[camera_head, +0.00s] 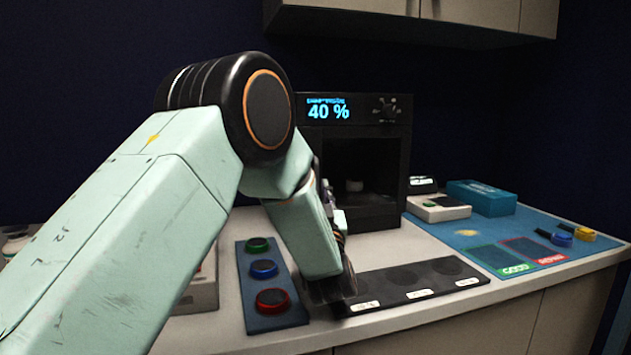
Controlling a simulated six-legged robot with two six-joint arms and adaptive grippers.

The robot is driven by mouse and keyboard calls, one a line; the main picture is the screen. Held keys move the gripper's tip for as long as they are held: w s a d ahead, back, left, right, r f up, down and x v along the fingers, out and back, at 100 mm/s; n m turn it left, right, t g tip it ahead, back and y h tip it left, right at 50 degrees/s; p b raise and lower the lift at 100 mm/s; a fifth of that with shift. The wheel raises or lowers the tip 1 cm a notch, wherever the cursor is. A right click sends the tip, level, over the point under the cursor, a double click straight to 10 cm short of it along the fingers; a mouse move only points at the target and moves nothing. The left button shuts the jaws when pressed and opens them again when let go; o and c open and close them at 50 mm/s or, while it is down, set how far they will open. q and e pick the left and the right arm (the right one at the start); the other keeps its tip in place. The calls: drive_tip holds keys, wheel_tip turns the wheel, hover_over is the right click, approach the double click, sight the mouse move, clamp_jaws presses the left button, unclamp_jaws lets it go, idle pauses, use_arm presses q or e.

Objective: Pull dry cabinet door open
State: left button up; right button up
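The dry cabinet (392,165) is a black box at the back of the counter, with a lit "40 %" display (328,112) and a round knob (386,108) on top. A small pale item (354,185) shows in its dark interior. Its left side is hidden behind my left arm, and I cannot tell how the door stands. My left gripper (338,220) is mostly hidden behind its own wrist link, in front of the cabinet's lower left. Its fingers and any contact with the door are not clear. My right gripper is not in view.
A blue panel with green, blue and red discs (267,322) lies left of a black tray (412,297) with round recesses. At right are a blue mat (470,235), a teal box (482,198) and a small scale-like device (438,208). Wall cupboards (490,14) hang above.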

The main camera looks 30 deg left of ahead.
use_arm(q)
drive_tip(key=x, duration=0.4)
drive_tip(key=shift+w+a+r, duration=0.1)
drive_tip(key=shift+w+a, duration=0.1)
drive_tip(key=shift+w, duration=0.15)
clamp_jaws()
idle(0.4)
